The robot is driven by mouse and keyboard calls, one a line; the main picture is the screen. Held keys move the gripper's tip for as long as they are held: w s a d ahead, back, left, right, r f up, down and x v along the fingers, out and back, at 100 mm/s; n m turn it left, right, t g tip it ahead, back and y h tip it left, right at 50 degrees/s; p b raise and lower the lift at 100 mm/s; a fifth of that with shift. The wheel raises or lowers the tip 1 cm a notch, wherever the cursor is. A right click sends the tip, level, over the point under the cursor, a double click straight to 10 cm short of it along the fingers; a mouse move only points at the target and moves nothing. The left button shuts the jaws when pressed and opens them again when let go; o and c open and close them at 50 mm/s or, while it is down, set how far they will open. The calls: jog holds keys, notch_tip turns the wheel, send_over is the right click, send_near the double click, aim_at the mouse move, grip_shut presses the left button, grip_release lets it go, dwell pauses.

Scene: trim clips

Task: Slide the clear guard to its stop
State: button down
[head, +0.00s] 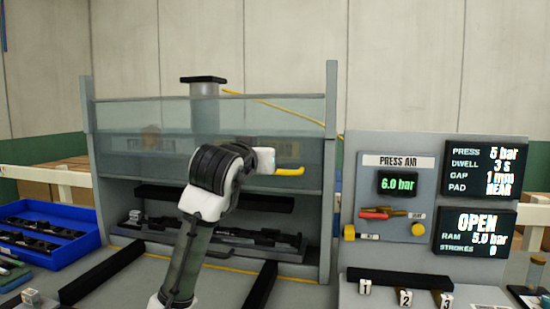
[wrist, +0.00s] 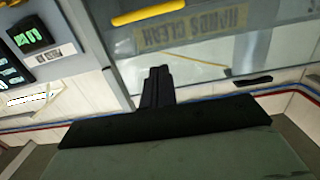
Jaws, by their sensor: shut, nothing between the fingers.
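The clear guard (head: 300,152) is a see-through panel across the upper part of the grey press frame (head: 327,200). Below its lower edge the press opening is uncovered. A yellow handle (head: 289,171) shows near the guard's right side, just right of my white hand in the head view. In the wrist view the yellow handle (wrist: 148,12) lies at the top, beside the guard panel (wrist: 200,65) with its reversed-looking label. My gripper (wrist: 159,72) is shut and empty, apart from the handle in that picture. My arm hides part of the guard and my fingertips in the head view.
Dark tooling (head: 255,238) sits in the press opening. A control panel (head: 388,200) and screens stand right; one screen (head: 474,231) reads OPEN. A blue bin (head: 60,258) with dark parts is left. Black rails (head: 103,273) run along the bench front.

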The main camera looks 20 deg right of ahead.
jog(key=w+d+f+p, duration=0.3)
jog(key=w+d+f, duration=0.1)
jog(key=w, duration=0.4)
jog(key=shift+d+f+p, duration=0.25)
jog(key=shift+d+p, duration=0.15)
jog(key=shift+d, duration=0.2)
